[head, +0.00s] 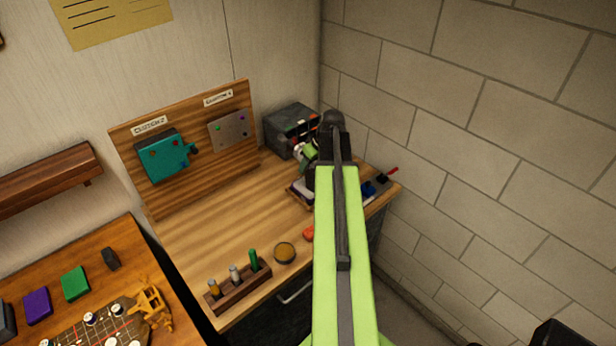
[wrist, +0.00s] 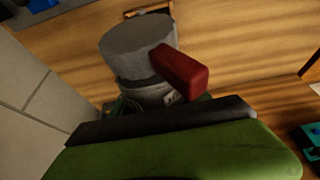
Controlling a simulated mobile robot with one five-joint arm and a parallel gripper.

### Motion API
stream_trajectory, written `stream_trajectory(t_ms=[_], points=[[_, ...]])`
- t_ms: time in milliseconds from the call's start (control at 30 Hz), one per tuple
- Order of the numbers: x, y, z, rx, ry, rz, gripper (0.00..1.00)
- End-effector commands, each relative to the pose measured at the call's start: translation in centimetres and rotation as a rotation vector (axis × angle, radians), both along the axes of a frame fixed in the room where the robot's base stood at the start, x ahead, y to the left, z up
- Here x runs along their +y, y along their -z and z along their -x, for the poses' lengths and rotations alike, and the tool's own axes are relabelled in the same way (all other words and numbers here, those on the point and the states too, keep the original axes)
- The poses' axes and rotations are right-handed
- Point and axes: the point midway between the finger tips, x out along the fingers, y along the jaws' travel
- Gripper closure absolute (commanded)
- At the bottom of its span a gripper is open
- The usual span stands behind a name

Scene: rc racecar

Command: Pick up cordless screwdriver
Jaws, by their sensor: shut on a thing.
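My gripper (head: 307,154) is over the back right of the wooden workbench, partly hidden behind my green arm. In the wrist view, a grey cylindrical body with a red part sticking out, apparently the cordless screwdriver (wrist: 138,42), is at the jaws. My gripper is shut on it. Its lower end is hidden behind the green and black gripper part across the bottom of the view. In the head view the screwdriver cannot be clearly told apart from the gripper and arm. I cannot tell whether it is clear of the surface beneath.
A dark box (head: 291,129) stands in the back corner close to the gripper. A block wall (head: 480,150) rises to the right. A peg rack (head: 238,287) and a round dish (head: 285,252) sit near the front. The bench's middle (head: 215,235) is clear.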

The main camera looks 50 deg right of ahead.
Motion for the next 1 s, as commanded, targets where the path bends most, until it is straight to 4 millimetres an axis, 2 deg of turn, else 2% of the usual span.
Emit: stream_trajectory(t_ms=[233,600,767,1000], points=[[0.0,-1.0,-0.1,-0.001,0.0,0.0,1.0],[0.0,-4.7,-0.1,-0.001,-0.001,0.0,1.0],[-1.0,-5.8,1.8,-0.001,0.002,0.0,1.0],[-3.2,-8.6,5.6,-0.002,0.002,0.0,1.0]])
